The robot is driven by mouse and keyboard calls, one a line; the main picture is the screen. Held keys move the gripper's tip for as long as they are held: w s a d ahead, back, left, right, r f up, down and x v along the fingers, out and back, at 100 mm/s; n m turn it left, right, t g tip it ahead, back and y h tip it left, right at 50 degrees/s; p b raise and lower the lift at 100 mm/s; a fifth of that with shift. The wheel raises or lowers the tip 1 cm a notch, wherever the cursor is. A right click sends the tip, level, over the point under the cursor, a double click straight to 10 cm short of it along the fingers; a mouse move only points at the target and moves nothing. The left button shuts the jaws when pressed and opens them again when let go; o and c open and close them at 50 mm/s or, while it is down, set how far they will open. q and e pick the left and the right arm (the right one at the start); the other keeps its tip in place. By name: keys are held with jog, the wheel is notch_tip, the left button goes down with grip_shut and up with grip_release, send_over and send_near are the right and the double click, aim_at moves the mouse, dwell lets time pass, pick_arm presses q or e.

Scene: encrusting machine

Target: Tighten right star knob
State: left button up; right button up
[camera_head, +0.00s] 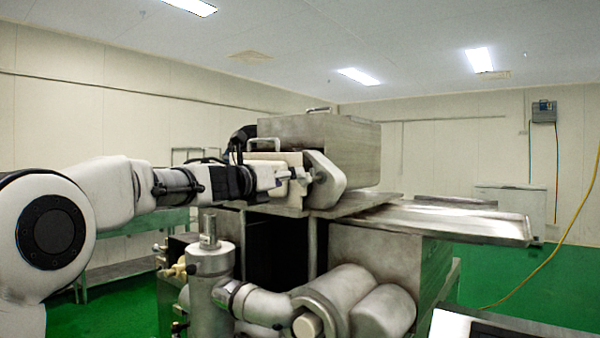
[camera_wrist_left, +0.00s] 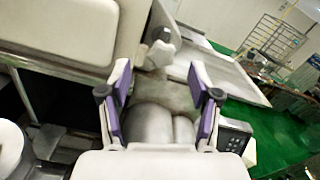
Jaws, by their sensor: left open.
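My left gripper (camera_head: 284,178) reaches in from the left to the upper part of the steel encrusting machine (camera_head: 335,145). In the left wrist view the gripper (camera_wrist_left: 160,68) has its two purple-padded fingers spread apart with nothing between them. A pale lobed knob (camera_wrist_left: 160,53), which looks like a star knob, sits just beyond and between the fingertips, on a rounded metal plate (camera_wrist_left: 159,22). The plate also shows in the head view (camera_head: 328,182), right of the gripper. The knob is small and hard to make out there. My right gripper is not in view.
A flat steel tray (camera_head: 460,222) extends to the right of the machine. Below the gripper stand a metal cylinder (camera_head: 210,262) and rounded pipes (camera_head: 340,295). A yellow cable (camera_head: 553,255) hangs at right. Green floor is open beyond.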

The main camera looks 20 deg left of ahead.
aim_at(301, 180)
pick_arm(q)
jog(key=x, duration=0.2)
jog(key=p+x, duration=0.1)
jog(key=x, duration=0.1)
jog(key=f+x, duration=0.1)
jog(key=x, duration=0.1)
jog(key=shift+w+d+f+p, duration=0.1)
jog(key=shift+w+d+p, duration=0.2)
jog(key=shift+d, duration=0.1)
jog(key=shift+s+a, duration=0.3)
jog(key=shift+s, duration=0.25)
jog(key=shift+c, duration=0.3)
jog(key=shift+s+a+r, duration=0.1)
jog(key=shift+s+r, duration=0.15)
jog(key=shift+r, duration=0.1)
jog(key=c, duration=1.1)
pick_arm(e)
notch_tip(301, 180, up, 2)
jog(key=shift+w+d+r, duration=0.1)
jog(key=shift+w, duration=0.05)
